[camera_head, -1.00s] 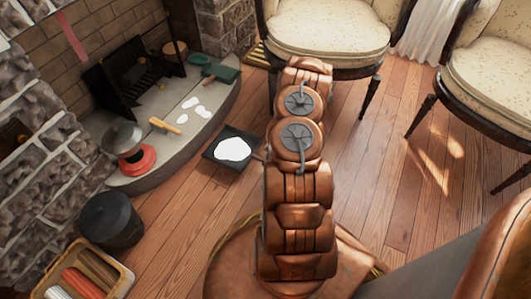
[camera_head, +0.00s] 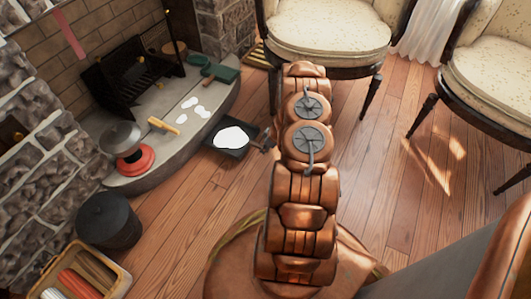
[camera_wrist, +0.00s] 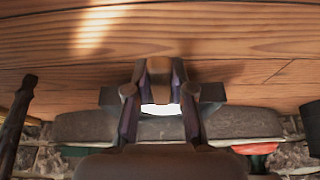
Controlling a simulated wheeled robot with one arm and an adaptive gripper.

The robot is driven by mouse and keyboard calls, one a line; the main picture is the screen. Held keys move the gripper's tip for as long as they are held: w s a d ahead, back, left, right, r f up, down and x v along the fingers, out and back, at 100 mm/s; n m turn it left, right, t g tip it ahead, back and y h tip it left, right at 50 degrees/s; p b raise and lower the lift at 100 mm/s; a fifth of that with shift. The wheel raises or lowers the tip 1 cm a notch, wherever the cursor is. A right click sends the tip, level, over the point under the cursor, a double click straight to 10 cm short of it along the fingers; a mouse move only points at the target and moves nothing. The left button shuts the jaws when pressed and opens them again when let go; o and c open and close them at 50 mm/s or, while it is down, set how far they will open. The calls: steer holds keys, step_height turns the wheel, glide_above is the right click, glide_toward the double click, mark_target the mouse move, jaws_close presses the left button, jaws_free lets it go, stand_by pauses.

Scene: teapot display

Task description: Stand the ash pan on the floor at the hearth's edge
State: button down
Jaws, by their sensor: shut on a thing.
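The ash pan (camera_head: 242,153) is a dark, shallow, square pan with a bright white patch inside. In the head view it is right beside the curved front edge of the grey stone hearth (camera_head: 150,175), over the wood floor. I cannot tell whether it rests on the floor or hangs just above it. My gripper (camera_head: 267,143) is at the pan's right side, shut on it, and partly hidden by my arm. In the wrist view my gripper's fingers (camera_wrist: 160,98) stand in front of the pan (camera_wrist: 211,92), with the white patch showing between them.
On the hearth are a wooden-handled brush (camera_head: 163,126), white patches (camera_head: 193,109), a green dustpan (camera_head: 220,73) and a red-based pot (camera_head: 131,160). A black bucket (camera_head: 108,220) and a basket (camera_head: 85,275) stand at left. Armchairs (camera_head: 325,30) are behind.

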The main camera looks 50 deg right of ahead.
step_height(320, 180, down, 3)
steer(key=shift+f+b, duration=0.2)
steer(key=shift+b, duration=0.65)
steer(key=shift+r, duration=0.1)
steer(key=c, duration=1)
jaws_free()
